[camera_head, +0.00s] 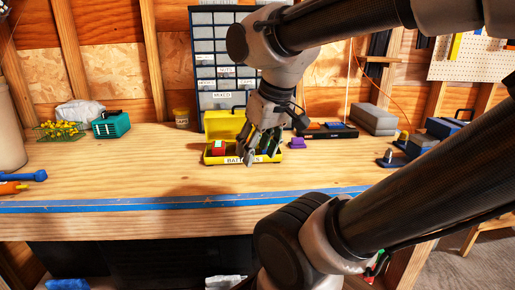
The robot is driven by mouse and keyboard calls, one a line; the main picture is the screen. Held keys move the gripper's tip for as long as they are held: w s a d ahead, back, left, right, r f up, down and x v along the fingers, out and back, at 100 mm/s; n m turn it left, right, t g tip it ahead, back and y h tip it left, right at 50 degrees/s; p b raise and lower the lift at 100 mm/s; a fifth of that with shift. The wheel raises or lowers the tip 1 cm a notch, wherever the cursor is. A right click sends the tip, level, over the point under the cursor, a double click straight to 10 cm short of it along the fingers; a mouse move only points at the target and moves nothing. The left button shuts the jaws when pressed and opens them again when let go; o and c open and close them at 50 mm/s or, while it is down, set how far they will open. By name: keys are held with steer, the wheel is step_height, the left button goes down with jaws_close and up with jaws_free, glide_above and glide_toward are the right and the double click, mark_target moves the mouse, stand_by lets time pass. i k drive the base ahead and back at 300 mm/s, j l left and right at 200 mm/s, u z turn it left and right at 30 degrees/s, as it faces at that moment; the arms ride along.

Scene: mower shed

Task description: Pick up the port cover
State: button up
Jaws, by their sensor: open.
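My gripper (262,152) hangs open over the front of a yellow case (216,160) with dark lettering on its front, on the wooden bench. Its fingers point down, and I see nothing held between them. They hide part of the case's inside. A small purple piece (297,143) lies on the bench just right of the case, apart from the gripper. I cannot tell for certain which thing is the port cover. A red and green item (218,148) sits in the left of the case, and something blue shows at its right.
A dark tray (330,132) lies behind the purple piece, with grey boxes (372,120) to its right. A drawer cabinet (212,75) stands behind the yellow case. A teal box (111,124) stands left. The bench top (120,170) is clear at front left.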

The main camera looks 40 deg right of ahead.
mark_target(296, 143)
steer(key=z, duration=1.25)
